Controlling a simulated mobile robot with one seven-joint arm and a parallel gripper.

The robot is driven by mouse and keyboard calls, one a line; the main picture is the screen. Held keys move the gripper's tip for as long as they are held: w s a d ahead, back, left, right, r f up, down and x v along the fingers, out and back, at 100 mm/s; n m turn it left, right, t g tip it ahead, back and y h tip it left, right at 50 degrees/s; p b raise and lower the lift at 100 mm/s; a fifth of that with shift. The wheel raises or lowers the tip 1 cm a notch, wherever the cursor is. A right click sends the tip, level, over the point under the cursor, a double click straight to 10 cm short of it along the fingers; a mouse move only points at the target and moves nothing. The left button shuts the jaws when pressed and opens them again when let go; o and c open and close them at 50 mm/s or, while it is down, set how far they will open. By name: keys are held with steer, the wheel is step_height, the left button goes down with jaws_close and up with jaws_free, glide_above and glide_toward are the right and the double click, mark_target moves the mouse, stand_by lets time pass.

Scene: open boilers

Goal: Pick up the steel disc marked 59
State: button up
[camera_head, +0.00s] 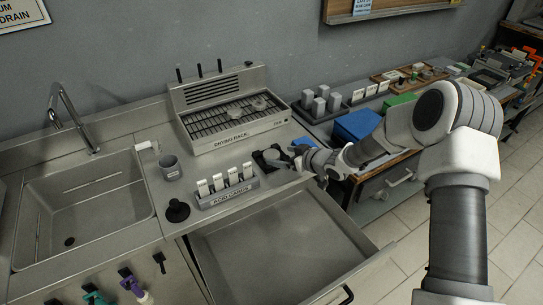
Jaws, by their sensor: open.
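I cannot make out a steel disc marked 59; no such number is readable. Two pale round pieces sit on the drying rack (216,144), one left (236,111) and one right (259,103); I cannot tell whether they are discs. My gripper (276,158) is open, low over the counter in front of the rack's right end and right of the job cards holder (228,199). A dark object lies at or under its fingertips; where one ends and the other begins is unclear.
A sink (85,205) is at left, with a grey cup (170,167) and a black round piece (177,211) beside it. An open, empty-looking drawer (275,245) juts out below the counter. A blue box (356,125) and grey blocks (320,103) stand right of the rack.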

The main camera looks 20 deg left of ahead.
mark_target(272, 155)
steer(key=shift+f+p+x, duration=0.25)
steer(key=shift+p+x, duration=0.05)
steer(key=shift+x, duration=2.25)
steer(key=shift+d, duration=0.2)
steer(key=c, duration=1.5)
steer(key=shift+r, duration=0.1)
